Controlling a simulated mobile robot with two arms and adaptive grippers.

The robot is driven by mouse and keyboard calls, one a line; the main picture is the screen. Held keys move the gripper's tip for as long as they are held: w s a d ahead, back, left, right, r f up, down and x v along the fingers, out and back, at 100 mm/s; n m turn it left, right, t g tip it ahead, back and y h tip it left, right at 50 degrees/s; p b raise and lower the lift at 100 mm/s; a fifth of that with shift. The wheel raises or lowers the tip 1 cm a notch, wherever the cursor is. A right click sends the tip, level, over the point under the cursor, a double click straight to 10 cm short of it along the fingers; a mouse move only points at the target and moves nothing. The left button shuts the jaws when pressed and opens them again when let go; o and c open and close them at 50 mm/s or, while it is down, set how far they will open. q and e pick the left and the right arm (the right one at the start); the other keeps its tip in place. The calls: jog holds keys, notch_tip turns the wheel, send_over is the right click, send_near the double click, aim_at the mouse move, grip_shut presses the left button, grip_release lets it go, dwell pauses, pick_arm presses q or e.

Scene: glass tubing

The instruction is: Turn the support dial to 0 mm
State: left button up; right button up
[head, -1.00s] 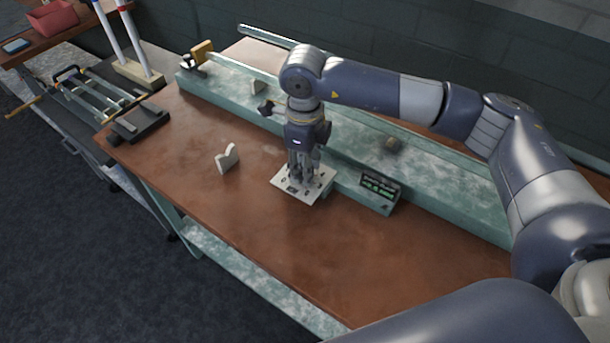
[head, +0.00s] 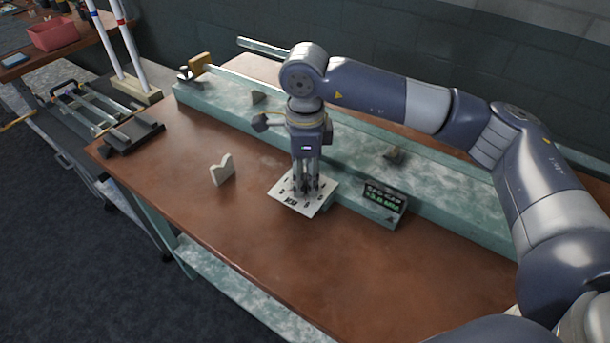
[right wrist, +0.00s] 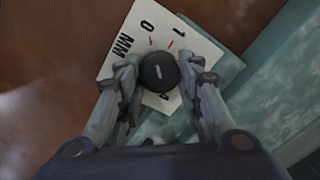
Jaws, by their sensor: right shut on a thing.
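The support dial is a round black knob (right wrist: 158,72) with a short white line on top, on a white plate (right wrist: 118,50) marked "0", "1" and "MM". The white line points roughly toward the two red ticks by 0 and 1; I cannot tell which it matches. My right gripper (right wrist: 160,82) points down with its fingers on both sides of the knob, shut on it. My left gripper is out of view.
A small box with a lit green display (head: 384,196) stands right of the plate. A pale notched block (head: 222,171) stands to its left. A long green rail (head: 440,182) runs behind. The bench front (head: 280,260) is clear.

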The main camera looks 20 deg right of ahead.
aim_at(305, 181)
jog(key=o, duration=1.1)
jog(key=shift+c, duration=0.2)
notch_tip(305, 181, up, 12)
jog(key=shift+s, duration=0.15)
jog(key=shift+a+f, duration=0.1)
